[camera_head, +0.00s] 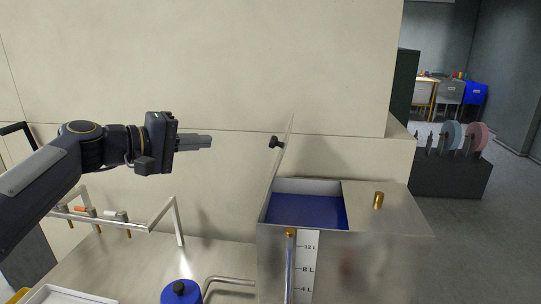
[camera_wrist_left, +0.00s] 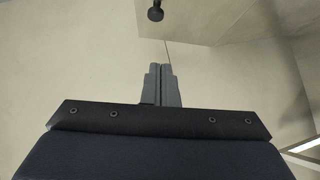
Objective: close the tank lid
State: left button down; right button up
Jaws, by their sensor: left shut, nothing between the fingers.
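The metal tank (camera_head: 390,222) stands at the lower middle, with blue liquid (camera_head: 305,211) showing through its open left half. Its lid (camera_head: 282,158) stands raised, nearly upright and seen edge-on, along the left side of the opening. A black knob (camera_head: 275,142) sticks out from the lid's left face; the knob also shows at the top of the left wrist view (camera_wrist_left: 155,13). My left gripper (camera_head: 210,141) is shut and empty, pointing right, to the left of the knob and apart from it. Its closed fingers also show in the left wrist view (camera_wrist_left: 161,68). My right gripper is not in view.
A blue-capped vessel (camera_head: 181,291) and bent pipe (camera_head: 228,281) stand left of the tank. A metal rail (camera_head: 120,224) stands below my left arm. A cream wall (camera_head: 230,70) is behind.

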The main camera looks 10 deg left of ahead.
pick_arm(q)
jog(key=s+d+p+x, duration=0.1)
jog(key=d+p+x, duration=0.1)
jog(key=x, duration=1)
jog(key=shift+d+p, duration=0.25)
jog(key=shift+p, duration=0.45)
jog(key=shift+r, duration=0.15)
